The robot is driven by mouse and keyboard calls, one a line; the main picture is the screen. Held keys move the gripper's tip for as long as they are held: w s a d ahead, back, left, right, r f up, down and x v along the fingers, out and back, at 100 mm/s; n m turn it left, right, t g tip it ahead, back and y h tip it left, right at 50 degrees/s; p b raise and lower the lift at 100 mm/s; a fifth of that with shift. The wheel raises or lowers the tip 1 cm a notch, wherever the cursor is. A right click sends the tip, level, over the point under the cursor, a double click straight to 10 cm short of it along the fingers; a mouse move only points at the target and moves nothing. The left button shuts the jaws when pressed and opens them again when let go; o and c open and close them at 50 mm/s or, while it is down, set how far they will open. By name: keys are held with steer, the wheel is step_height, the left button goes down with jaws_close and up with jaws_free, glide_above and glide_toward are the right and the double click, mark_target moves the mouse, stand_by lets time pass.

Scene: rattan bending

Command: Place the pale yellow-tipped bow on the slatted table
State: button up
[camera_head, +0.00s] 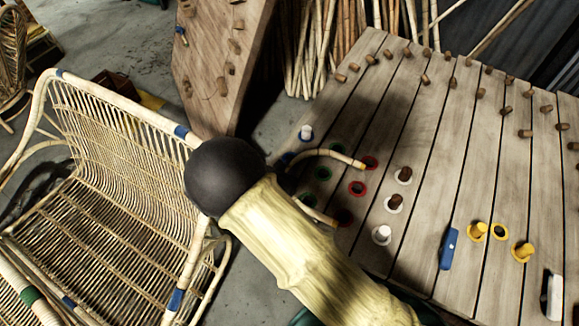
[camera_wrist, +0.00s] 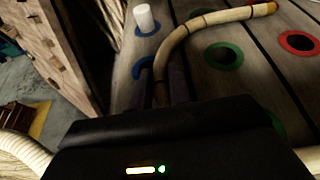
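The pale bow (camera_head: 325,155) is a thin curved rattan piece with dark bands. Its yellow tip shows over the slatted table (camera_head: 400,120), close to a red ring. In the wrist view the bow (camera_wrist: 205,20) curves up and right from between the dark fingers of my gripper (camera_wrist: 167,88), which look shut on its near end. In the head view my gripper is hidden behind my arm. A second short rattan length (camera_head: 315,212) shows beside my arm; I cannot tell whether it belongs to the same bow. Any gap between bow and slats is unclear.
The table has coloured rings, including red (camera_head: 357,188) and green (camera_wrist: 223,56), with white, brown and yellow pegs (camera_head: 522,252). A blue block (camera_head: 449,248) lies toward the front. A rattan chair (camera_head: 130,160) stands left, a pegged board (camera_head: 215,60) and upright poles (camera_head: 315,50) behind.

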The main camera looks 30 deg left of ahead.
steer(key=o, duration=0.4)
steer(key=v, duration=1.2)
steer(key=shift+s+d, duration=0.1)
stand_by(0.5)
steer(key=w+d+m+g+h, duration=0.1)
steer(key=w+d+m, duration=0.1)
steer(key=d, duration=0.2)
steer(key=w+d+r+m+g+h, duration=0.1)
steer(key=w+d+m+h, duration=0.1)
steer(key=w+d+m, duration=0.1)
steer(key=w+d+r+m+g+h, duration=0.1)
steer(key=w+d+m+h, duration=0.1)
steer(key=d, duration=0.3)
steer(key=shift+w+d+m+g, duration=0.2)
steer(key=shift+w+m+g, duration=0.1)
steer(key=shift+m, duration=0.1)
steer(key=d+r+m+g+y, duration=0.2)
steer(key=d+r+m+g, duration=0.1)
steer(key=d+m, duration=1.1)
steer(key=d+r+m+g+y, duration=0.2)
steer(key=d+r+m+g, duration=0.2)
steer(key=d+m, duration=1)
steer(key=shift+d+r+m+y, duration=0.3)
steer(key=shift+d+r+m, duration=0.15)
steer(key=shift+r, duration=0.45)
